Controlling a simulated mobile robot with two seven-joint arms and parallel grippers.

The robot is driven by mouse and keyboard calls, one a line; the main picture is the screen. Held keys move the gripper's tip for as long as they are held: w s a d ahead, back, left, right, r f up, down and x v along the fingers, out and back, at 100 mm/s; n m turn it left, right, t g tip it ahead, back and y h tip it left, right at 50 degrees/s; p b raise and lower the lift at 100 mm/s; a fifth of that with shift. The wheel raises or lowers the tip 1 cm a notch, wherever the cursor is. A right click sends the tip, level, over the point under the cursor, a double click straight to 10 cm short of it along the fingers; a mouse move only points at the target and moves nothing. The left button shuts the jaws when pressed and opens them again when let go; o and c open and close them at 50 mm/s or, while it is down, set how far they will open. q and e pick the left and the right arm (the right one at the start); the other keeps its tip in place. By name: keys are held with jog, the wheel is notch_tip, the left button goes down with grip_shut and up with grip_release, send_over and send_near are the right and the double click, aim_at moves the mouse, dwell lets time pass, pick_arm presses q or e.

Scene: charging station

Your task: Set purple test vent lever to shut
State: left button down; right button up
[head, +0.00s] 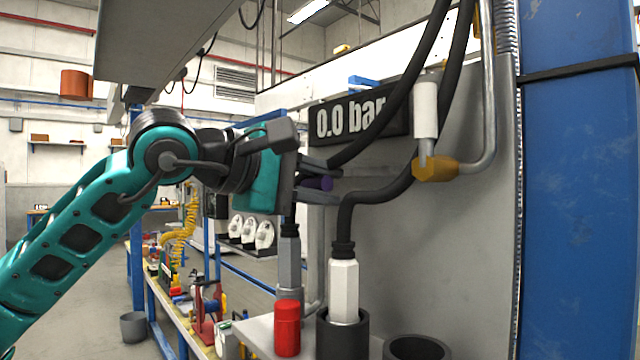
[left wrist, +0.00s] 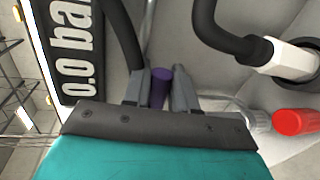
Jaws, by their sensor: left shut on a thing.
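The purple test vent lever (head: 318,183) sits in front of the grey panel, below the pressure display. My left gripper (head: 322,182) comes in from the left and is shut on the lever. In the left wrist view the purple lever (left wrist: 160,88) stands between the two grey fingers of the left gripper (left wrist: 162,92). The lever's base and pivot are hidden by the fingers. My right gripper is in neither view.
The display (head: 360,117) reads 0.0 bar. Black hoses (head: 395,187) run close around the gripper. A white hose connector (head: 344,290) and a red cylinder (head: 287,328) stand below. A blue post (head: 578,180) is at the right.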

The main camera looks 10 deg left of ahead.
pick_arm(q)
jog(key=shift+f+m, duration=0.25)
jog(key=shift+m, duration=0.15)
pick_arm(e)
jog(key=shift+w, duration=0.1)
pick_arm(q)
jog(key=c, duration=1)
grip_release()
jog(key=shift+c, duration=0.2)
jog(key=b+v, duration=0.1)
jog(key=v, duration=1.2)
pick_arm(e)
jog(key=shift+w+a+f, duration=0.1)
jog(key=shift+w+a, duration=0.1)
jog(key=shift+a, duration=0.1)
pick_arm(q)
jog(key=shift+d, duration=0.15)
